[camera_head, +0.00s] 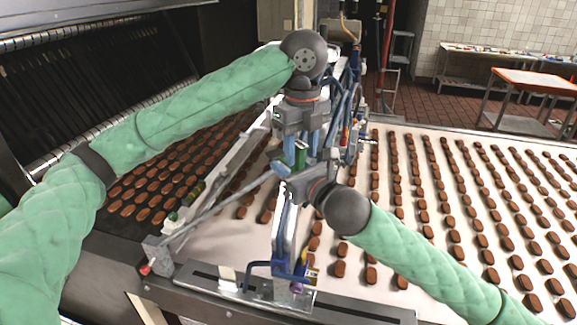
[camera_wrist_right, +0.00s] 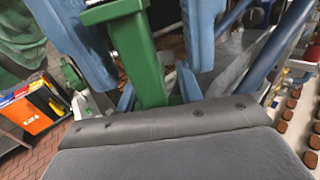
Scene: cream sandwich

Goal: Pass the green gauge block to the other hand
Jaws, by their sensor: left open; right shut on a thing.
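The green gauge block (camera_wrist_right: 142,62) is an upright green bar with a wider top end in the right wrist view. In the head view a small part of the block (camera_head: 301,155) shows between the two grippers. My right gripper (camera_wrist_right: 157,90) is shut on the block, with one blue finger on each side of its lower part. My left gripper (camera_head: 307,148) comes down from above and is open. Its blue fingers (camera_wrist_right: 142,28) stand either side of the block's upper part in the right wrist view. I cannot tell whether they touch it.
A white conveyor (camera_head: 405,150) with rows of brown biscuits (camera_head: 455,236) spreads below and to the right. Metal rods and blue machine parts stand close around the grippers. A dark machine (camera_head: 90,75) is at the left.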

